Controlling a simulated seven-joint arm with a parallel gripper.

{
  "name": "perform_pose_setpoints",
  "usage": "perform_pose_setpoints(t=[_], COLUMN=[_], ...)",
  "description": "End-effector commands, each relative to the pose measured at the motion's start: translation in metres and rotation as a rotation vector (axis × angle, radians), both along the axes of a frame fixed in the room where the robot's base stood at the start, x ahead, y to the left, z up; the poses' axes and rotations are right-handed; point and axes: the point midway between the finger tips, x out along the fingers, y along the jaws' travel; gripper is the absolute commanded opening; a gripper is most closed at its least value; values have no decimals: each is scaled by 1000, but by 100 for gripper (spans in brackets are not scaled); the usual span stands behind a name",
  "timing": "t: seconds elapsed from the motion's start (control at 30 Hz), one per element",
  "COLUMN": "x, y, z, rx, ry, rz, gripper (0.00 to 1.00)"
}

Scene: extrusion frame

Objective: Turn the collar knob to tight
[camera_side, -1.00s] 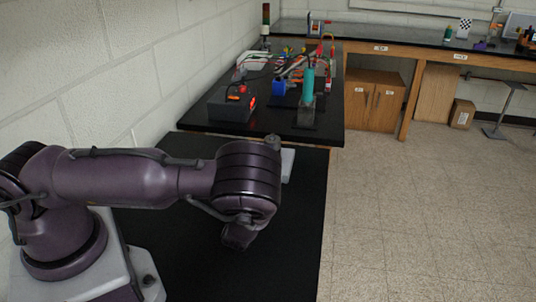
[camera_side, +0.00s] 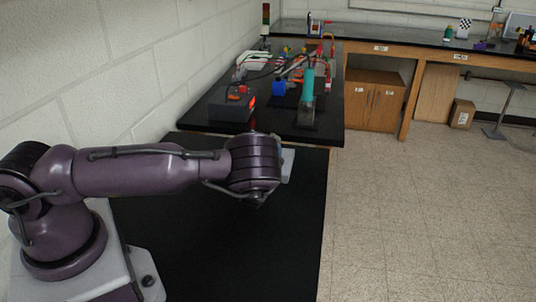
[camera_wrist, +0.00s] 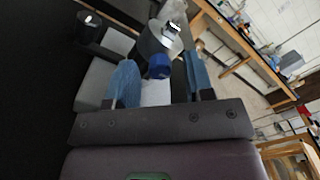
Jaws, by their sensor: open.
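In the wrist view my gripper (camera_wrist: 158,60) is open, with one blue finger on each side of the picture's middle. A short blue cylinder, which looks like the collar knob (camera_wrist: 159,67), shows between the fingers, with gaps on both sides. It sits at the end of a grey metal part (camera_wrist: 152,42). I cannot tell its depth relative to the fingertips or its turned position. In the side view my wrist hides the knob and the fingers. Only part of a pale grey piece (camera_side: 287,166) shows beyond it.
A dark round part with a white mark (camera_wrist: 88,20) is at the upper left of the wrist view. In the side view, a black box with a red light (camera_side: 234,105), a teal-handled tool (camera_side: 307,84) and wires crowd the back bench. The front black table (camera_side: 225,250) is clear.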

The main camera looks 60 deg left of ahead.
Motion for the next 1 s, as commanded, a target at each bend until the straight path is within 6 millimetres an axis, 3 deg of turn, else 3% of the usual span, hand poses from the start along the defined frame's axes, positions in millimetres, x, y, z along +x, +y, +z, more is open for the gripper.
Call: perform_pose_setpoints(t=[0.07,0.2,0.27,0.67,1.0], x=[0,0,0,0,0], y=[0,0,0,0,-1], z=[0,0,0,0,0], rx=[0,0,0,45,224], ry=[0,0,0,45,225], rz=[0,0,0,0,-1], gripper=[44,11,0,0,0])
